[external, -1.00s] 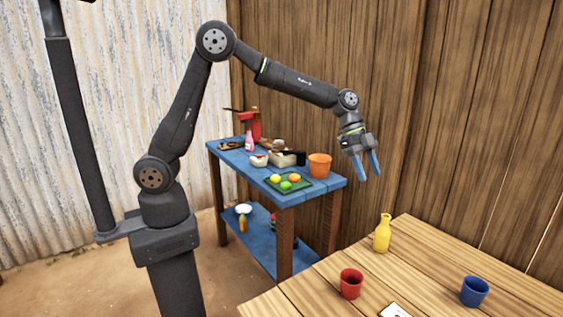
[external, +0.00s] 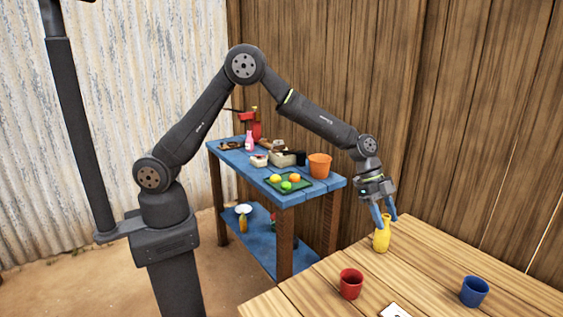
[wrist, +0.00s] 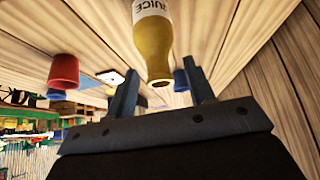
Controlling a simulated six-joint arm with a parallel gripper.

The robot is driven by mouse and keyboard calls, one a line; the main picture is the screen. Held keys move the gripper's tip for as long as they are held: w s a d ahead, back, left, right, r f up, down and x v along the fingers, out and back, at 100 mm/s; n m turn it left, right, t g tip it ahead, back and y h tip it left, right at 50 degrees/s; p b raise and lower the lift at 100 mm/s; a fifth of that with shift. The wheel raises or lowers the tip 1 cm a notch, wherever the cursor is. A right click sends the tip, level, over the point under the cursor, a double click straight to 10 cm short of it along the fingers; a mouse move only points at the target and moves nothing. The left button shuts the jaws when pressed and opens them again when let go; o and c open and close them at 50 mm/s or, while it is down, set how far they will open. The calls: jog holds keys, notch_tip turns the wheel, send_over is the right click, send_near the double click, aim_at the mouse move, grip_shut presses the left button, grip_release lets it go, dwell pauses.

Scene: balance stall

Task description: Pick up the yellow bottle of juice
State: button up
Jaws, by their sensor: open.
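The yellow juice bottle (external: 382,238) stands upright on the wooden table, near its far left edge. My gripper (external: 384,219) is open above it, with its blue fingers pointing down around the height of the bottle's neck. In the wrist view, the bottle (wrist: 153,48) shows its white label with the letters of "JUICE", and its mouth lies between the two fingers of my gripper (wrist: 160,92). Space shows on both sides of the neck. The external view does not show clearly how far down the fingers reach around it.
A red cup (external: 351,284) and a blue cup (external: 474,291) stand on the table (external: 430,265), with a white card (external: 396,311) between them. A blue shelf table (external: 318,187) with an orange bucket (external: 320,165) and several items stands behind. A wooden wall is close on the right.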

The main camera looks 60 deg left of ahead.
jog(key=shift+x, duration=1.25)
jog(key=shift+a, duration=0.1)
grip_shut()
jog(key=shift+r, duration=0.15)
